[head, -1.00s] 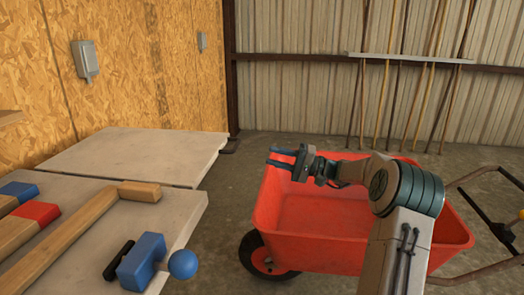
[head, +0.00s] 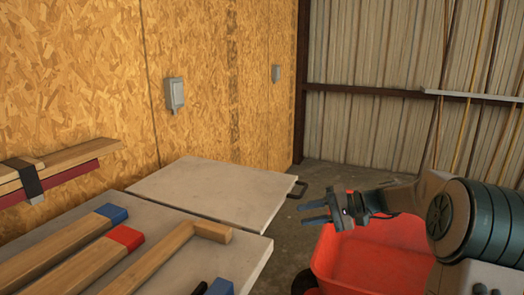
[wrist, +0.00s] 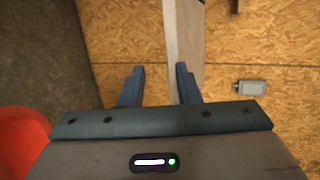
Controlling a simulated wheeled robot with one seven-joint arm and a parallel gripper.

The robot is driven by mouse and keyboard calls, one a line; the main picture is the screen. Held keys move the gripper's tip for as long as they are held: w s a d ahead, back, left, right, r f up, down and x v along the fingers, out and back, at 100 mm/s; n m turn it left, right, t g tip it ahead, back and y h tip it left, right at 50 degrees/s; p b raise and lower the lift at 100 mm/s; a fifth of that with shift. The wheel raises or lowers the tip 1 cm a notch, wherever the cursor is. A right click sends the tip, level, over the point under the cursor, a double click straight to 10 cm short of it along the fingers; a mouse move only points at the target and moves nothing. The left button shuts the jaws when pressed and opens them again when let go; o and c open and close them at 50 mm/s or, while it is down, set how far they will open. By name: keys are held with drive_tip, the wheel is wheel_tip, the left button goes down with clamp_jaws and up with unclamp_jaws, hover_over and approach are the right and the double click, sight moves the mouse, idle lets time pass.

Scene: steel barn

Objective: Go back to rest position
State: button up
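My gripper (head: 318,211) is held out in the air at the right of the head view, over the left end of the red wheelbarrow and a little right of the tables. Its two blue fingers stand apart with nothing between them. In the wrist view the open fingers (wrist: 158,86) also show empty, with a pale table edge and the wood-panel wall beyond them.
The red wheelbarrow (head: 372,262) stands below my arm. A grey table (head: 215,190) and a nearer bench (head: 190,262) with wooden tools, one red-ended (head: 125,236), lie left. A wall box (head: 175,94) hangs on the panel wall. Poles lean at the right.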

drive_tip(key=s+a+r+g+h+p, duration=0.2)
drive_tip(key=s+a+r+h+p, duration=0.15)
drive_tip(key=s, duration=0.35)
drive_tip(key=s+d+r+n+h+p, duration=0.1)
drive_tip(key=s+r+h+p, duration=0.2)
drive_tip(key=s, duration=0.4)
drive_tip(key=s+d+r+n+t+h+p, duration=0.1)
drive_tip(key=s+d+r+h+p, duration=0.1)
drive_tip(key=s+r+h+p, duration=0.2)
drive_tip(key=s+d+r+n+h+p, duration=0.1)
drive_tip(key=s+d+r+h+p, duration=0.1)
drive_tip(key=s+r+p, duration=0.3)
drive_tip(key=s+h+p, duration=0.1)
drive_tip(key=s+p, duration=0.3)
drive_tip(key=s, duration=0.1)
drive_tip(key=shift+s+t+p, duration=0.4)
